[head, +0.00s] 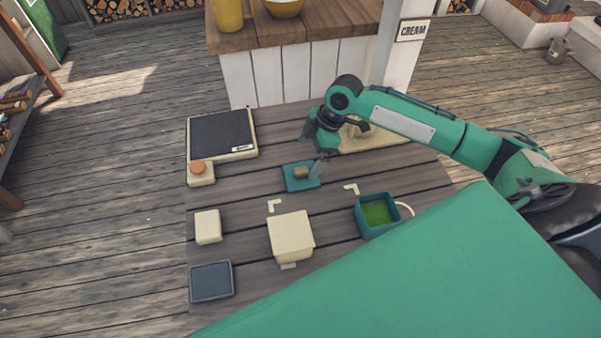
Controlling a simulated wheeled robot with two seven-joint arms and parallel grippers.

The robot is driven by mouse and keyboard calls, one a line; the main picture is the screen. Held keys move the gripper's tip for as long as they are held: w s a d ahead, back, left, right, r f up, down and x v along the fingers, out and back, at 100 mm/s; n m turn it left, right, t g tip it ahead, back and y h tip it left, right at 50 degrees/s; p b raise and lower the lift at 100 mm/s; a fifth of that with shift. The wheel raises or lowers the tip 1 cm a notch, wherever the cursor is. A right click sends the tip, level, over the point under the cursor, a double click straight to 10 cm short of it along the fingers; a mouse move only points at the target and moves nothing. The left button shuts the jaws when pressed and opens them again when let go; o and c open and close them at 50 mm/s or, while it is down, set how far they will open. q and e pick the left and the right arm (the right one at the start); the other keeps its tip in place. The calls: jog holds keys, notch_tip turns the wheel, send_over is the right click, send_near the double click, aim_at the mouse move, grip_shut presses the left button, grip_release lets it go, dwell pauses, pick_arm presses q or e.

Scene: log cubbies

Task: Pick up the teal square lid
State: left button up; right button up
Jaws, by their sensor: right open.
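The teal square lid (294,184) lies flat on the dark plank table, left of the middle, with a small wooden knob (301,172) on top. The other finger is partly hidden. A teal square container (378,231) with green contents stands open to the lower right of the lid. My left gripper is out of view.
A cream box (290,236) stands below the lid. A black-topped pad (221,134), a cream block with an orange knob (200,172), a small cream block (208,226) and a dark tray (212,281) are at left. A wooden counter (300,28) stands behind.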

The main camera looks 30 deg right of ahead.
aim_at(302, 169)
jog(key=shift+x, duration=0.75)
jog(key=shift+w+f, duration=0.15)
jog(key=shift+f, duration=0.2)
jog(key=shift+a+f, duration=0.2)
jog(key=shift+f, duration=0.1)
jog(key=x, duration=0.2)
jog(key=p+x, duration=0.1)
jog(key=x, duration=0.1)
jog(key=shift+s+d+f, duration=0.1)
jog(key=shift+s+f, duration=0.2)
jog(key=shift+f, duration=0.2)
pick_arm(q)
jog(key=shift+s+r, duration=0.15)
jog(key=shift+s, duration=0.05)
pick_arm(e)
jog(key=c, duration=0.8)
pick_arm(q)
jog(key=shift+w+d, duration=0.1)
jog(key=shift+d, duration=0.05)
pick_arm(e)
jog(key=shift+r, duration=0.15)
